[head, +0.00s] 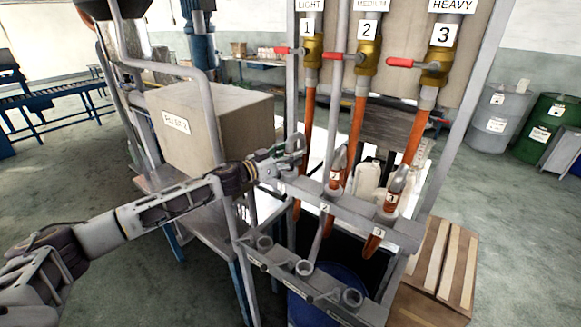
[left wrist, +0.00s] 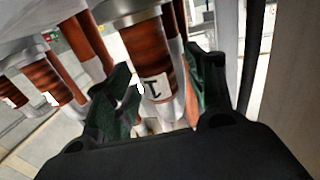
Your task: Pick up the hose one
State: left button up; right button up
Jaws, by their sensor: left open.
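Hose one hangs as an orange hose (head: 308,112) below the valve marked 1 (head: 308,50) in the head view. My left gripper (head: 296,150) is at the hose rack, by the hose's nozzle end, and mostly hides that end. In the left wrist view, the hose end with a white label reading 1 (left wrist: 155,88) stands between the two dark fingers of my left gripper (left wrist: 165,90). The fingers are apart, one to each side of it; contact cannot be made out. My right gripper is out of view.
Hose two (head: 335,177) and hose three (head: 392,197) hang in the rack (head: 375,225) to the right. A blue drum (head: 328,300) is below. A large box (head: 215,125) stands left of the rack, and a wooden crate (head: 440,265) right.

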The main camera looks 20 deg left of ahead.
pick_arm(q)
jog(key=shift+w+d, duration=0.15)
jog(key=shift+w, duration=0.05)
dwell(0.4)
grip_shut()
jog(key=shift+r, duration=0.1)
